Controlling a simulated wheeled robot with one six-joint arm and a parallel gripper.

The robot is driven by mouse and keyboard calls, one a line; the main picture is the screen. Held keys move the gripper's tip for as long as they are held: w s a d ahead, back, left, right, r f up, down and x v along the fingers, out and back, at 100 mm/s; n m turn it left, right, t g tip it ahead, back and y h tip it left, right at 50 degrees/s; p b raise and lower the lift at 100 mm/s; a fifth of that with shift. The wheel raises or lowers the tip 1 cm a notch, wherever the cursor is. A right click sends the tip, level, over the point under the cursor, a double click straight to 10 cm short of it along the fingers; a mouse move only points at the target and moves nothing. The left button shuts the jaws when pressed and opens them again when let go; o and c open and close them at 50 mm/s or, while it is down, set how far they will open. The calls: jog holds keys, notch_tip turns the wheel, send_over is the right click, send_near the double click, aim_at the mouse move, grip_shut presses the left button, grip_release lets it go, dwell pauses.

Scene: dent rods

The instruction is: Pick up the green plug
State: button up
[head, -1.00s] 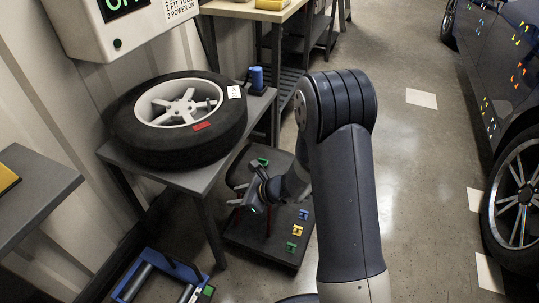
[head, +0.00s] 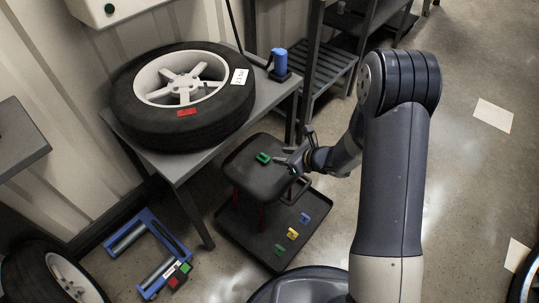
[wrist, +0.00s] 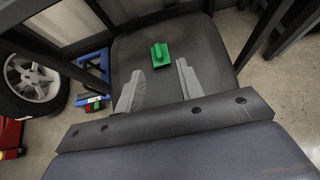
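The green plug (head: 263,158) lies on the dark seat of a stool (head: 248,180). In the wrist view the green plug (wrist: 160,54) sits upright on the seat, just beyond the fingertips and roughly centred between them. My gripper (head: 286,165) is at the right side of the seat in the head view, pointing left towards the plug. In the wrist view my gripper (wrist: 160,68) is open, its two grey fingers spread apart with nothing between them. The plug appears untouched.
A tray (head: 232,238) on the floor holds small blue, yellow and green pieces (head: 279,250). A bench with a tyre (head: 185,95) and a blue bottle-like item (head: 280,62) stands behind left. A blue roller frame (head: 150,245) lies at lower left. A shelf rack (head: 330,60) stands behind.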

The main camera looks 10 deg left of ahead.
aim_at(264, 155)
jog(key=x, duration=0.3)
jog(key=b+x, duration=0.1)
jog(key=x, duration=0.2)
jog(key=b+x, duration=0.1)
jog(key=x, duration=0.2)
jog(key=shift+s+f, duration=0.2)
jog(key=shift+s, duration=0.1)
jog(key=shift+c, duration=0.4)
jog(key=c, duration=0.6)
